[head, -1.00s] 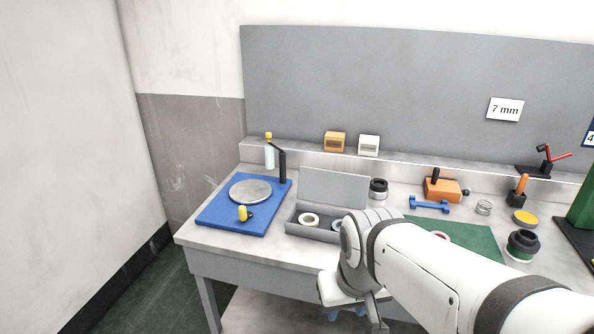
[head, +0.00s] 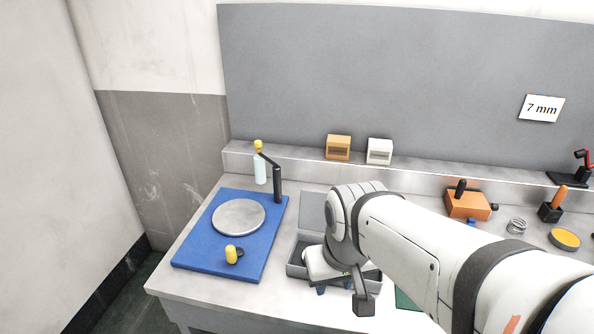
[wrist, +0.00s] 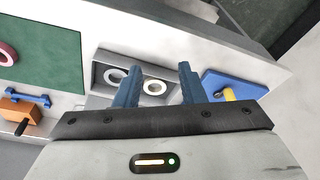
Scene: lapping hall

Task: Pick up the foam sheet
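I cannot make out a foam sheet for certain in either view. My gripper (wrist: 158,68) is open, with two blue fingers apart and nothing between them. In the head view its fingertips (head: 334,288) show low, by the front of an open grey box (head: 298,270), partly hidden by my arm. The box also shows in the wrist view (wrist: 101,72), beyond the fingers, with a white ring (wrist: 117,76) and a cream ring (wrist: 154,86) in it. Its raised grey lid (head: 311,210) is partly covered by my arm. A green mat (wrist: 45,52) lies beside the box.
A blue board (head: 207,252) with a round metal plate (head: 239,217), a yellow-ended knob (head: 232,254) and a post with a bottle (head: 261,170) stands left of the box. An orange block (head: 467,204) and a spring (head: 517,226) are at right. The bench's front left is clear.

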